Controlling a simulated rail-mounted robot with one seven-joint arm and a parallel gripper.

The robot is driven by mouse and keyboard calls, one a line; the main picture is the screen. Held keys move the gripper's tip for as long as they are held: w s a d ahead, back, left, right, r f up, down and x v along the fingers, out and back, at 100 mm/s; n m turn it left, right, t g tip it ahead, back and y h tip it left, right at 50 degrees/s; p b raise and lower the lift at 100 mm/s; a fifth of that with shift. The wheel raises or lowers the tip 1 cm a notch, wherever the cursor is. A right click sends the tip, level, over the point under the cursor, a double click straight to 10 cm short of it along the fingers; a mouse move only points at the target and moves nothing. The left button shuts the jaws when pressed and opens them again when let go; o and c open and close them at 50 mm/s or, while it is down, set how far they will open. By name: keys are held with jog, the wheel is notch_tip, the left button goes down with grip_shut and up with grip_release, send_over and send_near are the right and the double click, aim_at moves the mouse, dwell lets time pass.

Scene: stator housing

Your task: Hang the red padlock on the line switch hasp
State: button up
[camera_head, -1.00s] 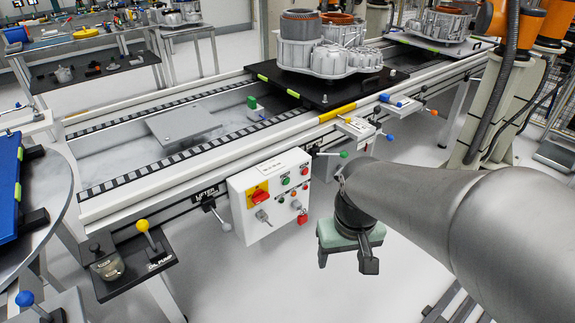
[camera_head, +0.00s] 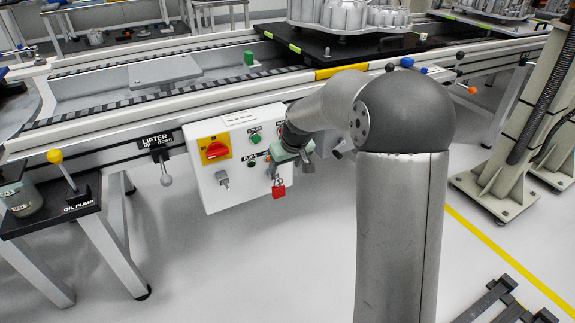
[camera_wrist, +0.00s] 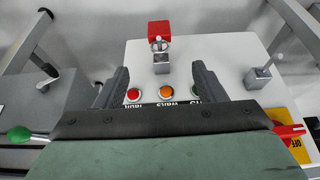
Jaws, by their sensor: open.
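The red padlock (camera_head: 279,190) hangs by its shackle from a grey metal holder at the lower right of the white control box. In the wrist view the padlock (camera_wrist: 160,28) is at the top centre, beyond the fingertips, with its holder (camera_wrist: 162,66) nearer. My gripper (camera_wrist: 158,80) is open and empty, its fingers spread over the box front. In the head view my gripper (camera_head: 292,155) is just above the padlock, partly hidden by my arm. A grey hasp-like fitting (camera_head: 222,180) sits below the yellow-and-red rotary switch (camera_head: 215,149); in the wrist view it (camera_wrist: 262,75) is at right.
The white control box (camera_head: 235,195) carries several push buttons near my gripper. A lifter lever (camera_head: 165,168) is left of the box, and the oil pump stand (camera_head: 50,215) is further left. The conveyor rail (camera_head: 130,125) runs above. The floor below is clear.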

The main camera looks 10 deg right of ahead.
aim_at(279, 187)
jog(key=b+x, duration=0.4)
jog(key=x, duration=1.1)
jog(key=shift+d+f, duration=0.1)
jog(key=shift+f, duration=0.1)
jog(key=shift+r, duration=0.1)
jog(key=c, duration=1.1)
